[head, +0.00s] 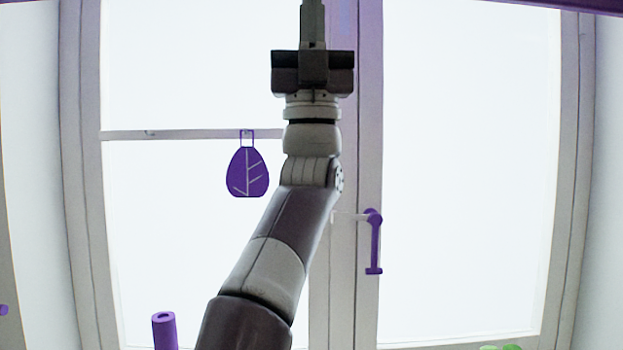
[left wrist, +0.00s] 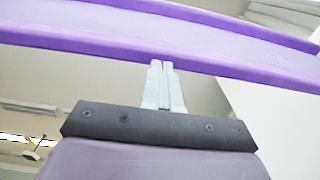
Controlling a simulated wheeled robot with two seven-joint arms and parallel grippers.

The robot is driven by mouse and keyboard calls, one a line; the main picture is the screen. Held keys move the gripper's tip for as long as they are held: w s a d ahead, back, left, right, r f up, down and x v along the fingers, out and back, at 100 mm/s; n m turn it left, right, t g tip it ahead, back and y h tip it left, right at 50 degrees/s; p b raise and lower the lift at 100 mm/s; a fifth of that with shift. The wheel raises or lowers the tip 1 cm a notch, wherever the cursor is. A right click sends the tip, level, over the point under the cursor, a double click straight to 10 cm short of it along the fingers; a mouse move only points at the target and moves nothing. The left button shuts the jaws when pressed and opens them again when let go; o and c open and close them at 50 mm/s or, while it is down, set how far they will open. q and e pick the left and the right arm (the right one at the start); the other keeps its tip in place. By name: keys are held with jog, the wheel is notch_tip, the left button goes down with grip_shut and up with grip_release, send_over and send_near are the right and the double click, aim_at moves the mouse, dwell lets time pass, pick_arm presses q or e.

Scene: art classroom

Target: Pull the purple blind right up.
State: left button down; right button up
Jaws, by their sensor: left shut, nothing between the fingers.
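The purple blind shows only as a thin strip (head: 590,6) along the top edge of the head view, mostly at the right. In the left wrist view, a broad purple band of it (left wrist: 150,35) crosses the upper part of the picture on a slant. My left gripper (head: 312,6) is raised high in front of the window, and its tips are at the top of the head view. In the left wrist view the shut, empty fingers (left wrist: 161,66) point at the band's lower edge. I cannot tell whether they touch it. My right gripper is not in view.
A pale window frame (head: 370,120) stands behind my arm, with a purple window handle (head: 374,242) right of it. A purple leaf-shaped ornament (head: 247,172) hangs left of my arm. A purple cylinder (head: 164,331) and something green (head: 500,347) show at the bottom.

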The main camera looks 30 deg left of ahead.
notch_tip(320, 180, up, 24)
jog(key=p, duration=2.1)
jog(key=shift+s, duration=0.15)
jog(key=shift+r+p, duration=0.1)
jog(key=shift+p, duration=0.2)
